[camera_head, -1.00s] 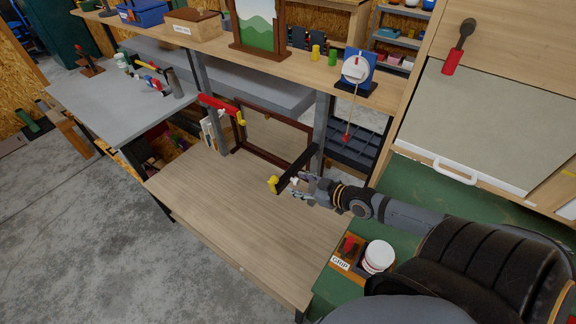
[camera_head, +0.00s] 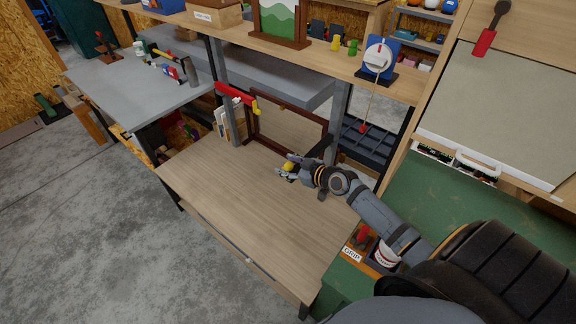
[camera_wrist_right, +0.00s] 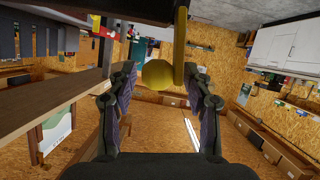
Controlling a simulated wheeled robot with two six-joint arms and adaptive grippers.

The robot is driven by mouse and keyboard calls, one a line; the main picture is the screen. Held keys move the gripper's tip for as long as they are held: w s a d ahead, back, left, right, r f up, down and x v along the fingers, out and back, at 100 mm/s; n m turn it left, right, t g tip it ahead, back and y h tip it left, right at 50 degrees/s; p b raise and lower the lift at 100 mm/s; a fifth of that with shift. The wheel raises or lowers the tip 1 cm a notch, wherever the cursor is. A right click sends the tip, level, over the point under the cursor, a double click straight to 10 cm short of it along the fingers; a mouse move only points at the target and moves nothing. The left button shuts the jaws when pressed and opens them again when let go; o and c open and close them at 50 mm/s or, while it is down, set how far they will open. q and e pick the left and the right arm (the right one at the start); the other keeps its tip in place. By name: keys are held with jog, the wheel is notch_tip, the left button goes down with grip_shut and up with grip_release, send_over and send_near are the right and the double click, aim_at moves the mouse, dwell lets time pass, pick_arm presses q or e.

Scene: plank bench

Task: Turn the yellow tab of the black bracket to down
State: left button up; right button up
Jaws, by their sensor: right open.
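The black bracket (camera_head: 322,150) sticks out from the grey post over the wooden bench, mostly hidden behind my right gripper (camera_head: 287,168). Its yellow tab (camera_head: 289,166) shows at the gripper's fingers in the head view. In the right wrist view the yellow tab (camera_wrist_right: 180,45) is a flat bar with a round knob (camera_wrist_right: 158,74). The bar runs up and down in that picture. My right gripper (camera_wrist_right: 160,80) is open, with one finger on each side of the knob and gaps visible beside it. My left gripper is not in view.
A red bracket (camera_head: 232,94) with its own yellow tab (camera_head: 256,106) is on the left post. A dark-framed panel (camera_head: 275,125) stands behind the bench. A string with a red weight (camera_head: 363,128) hangs to the right. The wooden bench top (camera_head: 235,205) is clear.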

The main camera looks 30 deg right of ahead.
jog(key=shift+d+f, duration=0.1)
jog(key=shift+d, duration=0.05)
jog(key=c, duration=0.4)
grip_shut()
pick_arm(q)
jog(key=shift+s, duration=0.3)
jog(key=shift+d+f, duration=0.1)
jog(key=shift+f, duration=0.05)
pick_arm(e)
jog(key=shift+a+r, duration=0.2)
jog(key=shift+a, duration=0.05)
jog(key=shift+s+a+f+n+t+h+b, duration=0.15)
jog(key=shift+a+n+t+h+b, duration=0.1)
jog(key=shift+a+n+h+b, duration=0.25)
jog(key=shift+s+a+r+n+t+h+b, duration=0.1)
jog(key=shift+a+n+t+h+b, duration=0.15)
jog(key=shift+n, duration=0.45)
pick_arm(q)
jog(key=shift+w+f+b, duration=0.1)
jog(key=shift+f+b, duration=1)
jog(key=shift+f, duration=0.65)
pick_arm(e)
jog(key=shift+s+a+f+n+t+h, duration=0.2)
jog(key=shift+a+n+t+h, duration=0.1)
jog(key=shift+a+n, duration=0.25)
jog(key=shift+s+a+f+n+t+h, duration=0.1)
jog(key=shift+s+a+n+t+h, duration=0.15)
jog(key=shift+n, duration=0.4)
jog(key=shift+w+r, duration=0.1)
